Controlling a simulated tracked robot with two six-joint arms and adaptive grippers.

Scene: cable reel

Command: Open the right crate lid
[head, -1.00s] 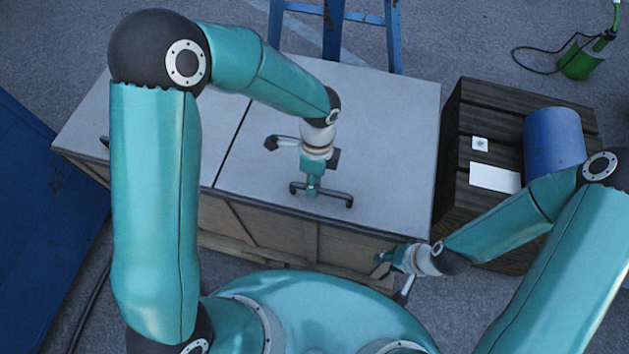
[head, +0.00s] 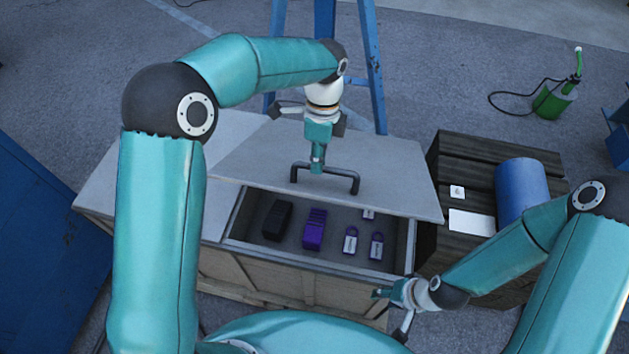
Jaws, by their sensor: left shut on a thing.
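The right crate lid (head: 390,192) is a flat grey panel, raised and tilted at its front edge, with a dark bar handle (head: 345,173) on top. My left gripper (head: 318,165) is shut on that handle. Under the lid the crate (head: 300,278) shows an open compartment holding a black item (head: 277,220), a purple item (head: 314,229) and several small dark items with pale labels (head: 350,240). The back of the compartment is hidden by the lid. My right gripper (head: 390,300) is low by the crate's front right corner; its fingers are too small to judge.
The left lid (head: 120,185) lies flat, partly behind my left arm. A dark slatted crate (head: 460,160) at right carries a blue cylinder (head: 522,188) and white cards (head: 472,222). A blue ladder (head: 372,75) stands behind; a green sprayer (head: 553,100) stands back right.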

